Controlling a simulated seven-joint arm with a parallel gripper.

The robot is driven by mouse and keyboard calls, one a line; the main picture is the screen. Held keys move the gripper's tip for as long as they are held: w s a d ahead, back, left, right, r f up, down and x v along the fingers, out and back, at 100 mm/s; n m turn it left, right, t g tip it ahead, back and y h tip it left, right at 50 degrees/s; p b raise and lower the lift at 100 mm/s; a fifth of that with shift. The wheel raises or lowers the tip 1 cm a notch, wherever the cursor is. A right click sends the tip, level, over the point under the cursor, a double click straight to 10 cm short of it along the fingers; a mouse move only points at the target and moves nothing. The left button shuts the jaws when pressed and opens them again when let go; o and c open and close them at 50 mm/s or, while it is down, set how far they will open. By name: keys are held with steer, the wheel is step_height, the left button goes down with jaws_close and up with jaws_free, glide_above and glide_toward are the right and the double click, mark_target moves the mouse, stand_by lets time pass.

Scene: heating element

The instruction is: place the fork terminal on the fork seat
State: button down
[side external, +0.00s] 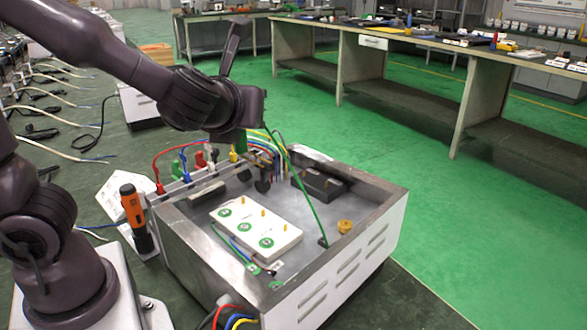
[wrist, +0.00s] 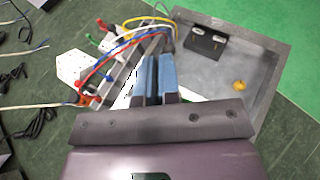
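A white block (side external: 257,236) with green round marks and yellow pegs lies in the open metal box; I cannot tell for sure which part is the fork seat. Thin wires lie along its near left side, with a small end (side external: 274,272) near the box's front wall that may be the fork terminal; it is too small to be sure. My gripper (side external: 262,186) points down above the box, behind the white block. In the wrist view its two blue fingers (wrist: 158,62) are close together with a narrow gap; whether anything is between them is hidden.
A black block (side external: 319,184) with metal posts and a yellow knob (side external: 345,226) sit in the box (side external: 378,205). A green cable (side external: 299,188) runs down into it. Coloured plugs and cables crowd the back left wall, with an orange-handled tool (side external: 133,205) outside. The box's right floor is mostly clear.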

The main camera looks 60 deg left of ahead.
steer(key=w+a+f, duration=0.1)
steer(key=w+f, duration=0.9)
steer(key=f, duration=0.1)
steer(key=shift+w+f, duration=0.25)
steer(key=shift+w, duration=0.05)
steer(key=shift+f, duration=0.6)
steer(key=c, duration=1.3)
jaws_free()
steer(key=shift+c, duration=0.2)
